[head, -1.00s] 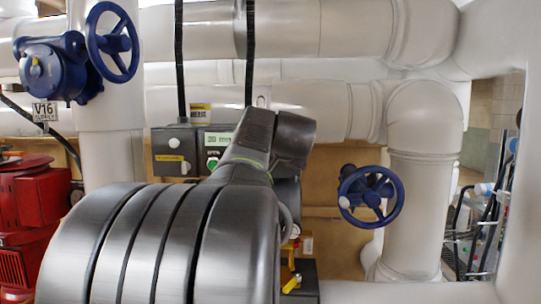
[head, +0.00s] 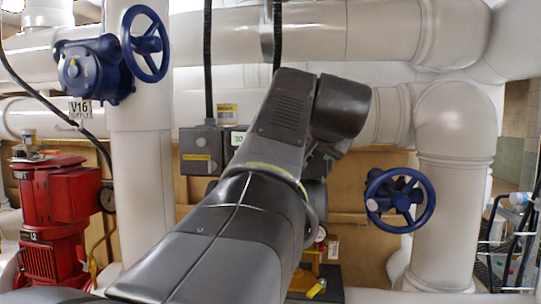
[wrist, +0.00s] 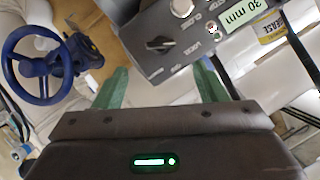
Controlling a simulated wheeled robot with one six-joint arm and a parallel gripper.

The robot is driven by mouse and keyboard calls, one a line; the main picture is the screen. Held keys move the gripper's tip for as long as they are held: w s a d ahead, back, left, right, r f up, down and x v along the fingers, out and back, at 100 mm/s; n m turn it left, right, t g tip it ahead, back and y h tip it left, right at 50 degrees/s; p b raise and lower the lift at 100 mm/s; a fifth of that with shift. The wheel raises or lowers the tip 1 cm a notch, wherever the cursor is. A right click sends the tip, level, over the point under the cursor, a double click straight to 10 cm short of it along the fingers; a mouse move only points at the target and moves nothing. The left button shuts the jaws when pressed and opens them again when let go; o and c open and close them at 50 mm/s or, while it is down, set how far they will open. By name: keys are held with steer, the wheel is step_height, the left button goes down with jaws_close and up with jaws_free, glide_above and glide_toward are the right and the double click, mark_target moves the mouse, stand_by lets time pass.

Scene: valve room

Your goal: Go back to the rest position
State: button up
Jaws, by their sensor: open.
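My gripper (wrist: 160,90) shows in the wrist view with its two green fingers spread well apart and nothing held between them. Beyond the fingers is a grey control box (wrist: 150,50) with a black knob and a label reading 30 mm. In the head view my arm reaches up across the middle, and my gripper is hidden behind it. The grey control box (head: 201,152) is partly covered by my arm there.
A blue handwheel (head: 400,200) is right of my arm and also shows in the wrist view (wrist: 42,65). Another blue handwheel (head: 145,44) is by the V16 tag. A red pump (head: 55,210) stands left. White pipes (head: 350,30) cross behind.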

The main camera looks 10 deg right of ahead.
steer(key=shift+v, duration=1.15)
steer(key=shift+w, duration=0.1)
steer(key=p+x, duration=0.3)
steer(key=x, duration=1)
steer(key=shift+w+f, duration=0.1)
steer(key=shift+w, duration=0.2)
